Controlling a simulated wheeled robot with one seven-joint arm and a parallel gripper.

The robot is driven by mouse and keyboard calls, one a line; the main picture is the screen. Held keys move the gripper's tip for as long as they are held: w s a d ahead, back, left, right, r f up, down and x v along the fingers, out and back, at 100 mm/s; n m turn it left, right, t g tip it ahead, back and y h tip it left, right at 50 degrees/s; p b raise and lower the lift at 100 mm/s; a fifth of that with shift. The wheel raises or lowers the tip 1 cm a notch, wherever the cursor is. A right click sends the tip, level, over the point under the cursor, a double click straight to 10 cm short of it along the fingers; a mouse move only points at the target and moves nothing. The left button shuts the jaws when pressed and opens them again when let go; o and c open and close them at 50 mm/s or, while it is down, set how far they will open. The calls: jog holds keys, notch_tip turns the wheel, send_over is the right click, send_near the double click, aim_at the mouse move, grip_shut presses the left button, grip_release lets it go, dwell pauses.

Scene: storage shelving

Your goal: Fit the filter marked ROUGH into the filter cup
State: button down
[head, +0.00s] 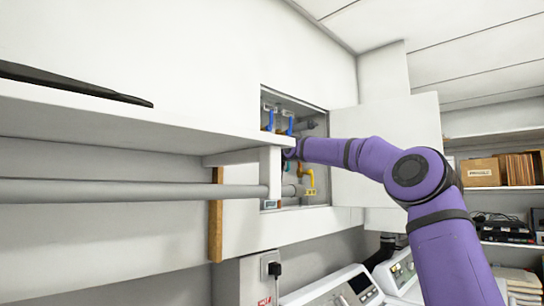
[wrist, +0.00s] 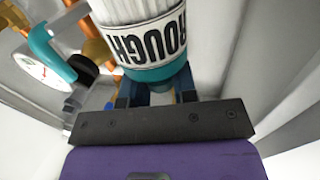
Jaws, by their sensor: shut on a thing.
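The filter marked ROUGH (wrist: 148,44) fills the upper middle of the wrist view. It is white and ribbed, with a black-and-white label and a teal end band. My gripper (wrist: 158,94) is shut on it at the teal end, with dark blue fingers on either side. In the head view my purple arm reaches into an open wall cabinet (head: 318,115), and the gripper's fingers and the filter are hidden there. I cannot make out the filter cup in either view. The filter's far end is cut off by the top of the wrist view.
A white-faced gauge (wrist: 32,68) and brass-coloured piping (wrist: 98,48) are close to the filter's left. Blue handles (head: 269,119) and a yellow pipe (head: 309,180) show in the cabinet. The cabinet door (head: 400,130) stands open at right; a white shelf (head: 120,125) juts out at left.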

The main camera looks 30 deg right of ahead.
notch_tip(320, 180, down, 6)
jog(key=w+a, duration=0.1)
jog(key=w, duration=0.2)
dwell(2.2)
jog(key=shift+f, duration=0.35)
jog(key=c, duration=0.8)
grip_release()
jog(key=shift+s, duration=0.1)
jog(key=shift+s+d, duration=0.15)
jog(key=shift+s, duration=2.55)
jog(key=shift+s+d, duration=0.15)
jog(key=shift+s, duration=2.5)
